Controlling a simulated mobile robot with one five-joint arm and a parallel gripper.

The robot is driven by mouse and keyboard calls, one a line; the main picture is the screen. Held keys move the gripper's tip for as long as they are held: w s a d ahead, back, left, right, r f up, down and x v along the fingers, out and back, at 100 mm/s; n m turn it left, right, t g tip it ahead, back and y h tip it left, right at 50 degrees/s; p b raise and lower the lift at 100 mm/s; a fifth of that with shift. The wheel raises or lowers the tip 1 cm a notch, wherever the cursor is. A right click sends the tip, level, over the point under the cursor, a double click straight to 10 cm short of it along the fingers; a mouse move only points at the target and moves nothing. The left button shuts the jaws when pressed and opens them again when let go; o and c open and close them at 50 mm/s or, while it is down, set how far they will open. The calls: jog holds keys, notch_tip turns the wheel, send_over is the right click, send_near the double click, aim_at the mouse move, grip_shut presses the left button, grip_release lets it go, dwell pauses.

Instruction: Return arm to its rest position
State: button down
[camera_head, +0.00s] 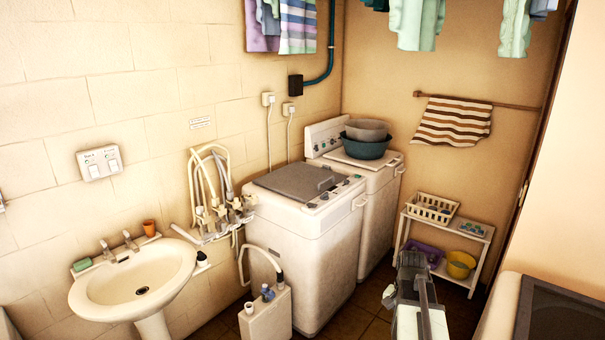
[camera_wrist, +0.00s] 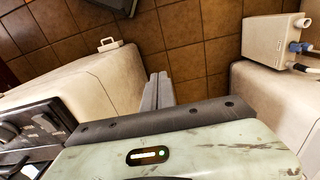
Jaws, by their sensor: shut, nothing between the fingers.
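My gripper (camera_wrist: 159,78) shows in the wrist view as two grey fingers lying side by side, shut with nothing between them. The fingers are over the brown tiled floor, with pale rounded appliance bodies on both sides. In the head view, part of my grey and white arm (camera_head: 415,292) stands at the lower right, in front of the white shelf. I cannot make out the fingertips clearly there. A worn pale green panel with a small lit indicator fills the bottom of the wrist view, close to the gripper.
Two white washing machines (camera_head: 300,248) line the wall. A small shelf (camera_head: 483,240) holds baskets and a yellow bucket (camera_head: 460,264). Tiled floor (camera_wrist: 190,60) is open beyond my fingers.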

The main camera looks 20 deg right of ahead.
jog(key=w+a+f+n+b, duration=0.1)
jog(key=a+f+n, duration=0.1)
jog(key=a, duration=0.7)
jog(key=a+f+n+b, duration=0.2)
jog(key=a+n, duration=0.3)
jog(key=a, duration=0.5)
jog(key=w+a+f+n+b, duration=0.1)
jog(key=a+n, duration=0.3)
jog(key=a, duration=0.5)
jog(key=shift+w+a+f+b, duration=0.35)
jog(key=shift+f+b, duration=0.25)
jog(key=shift+f, duration=0.25)
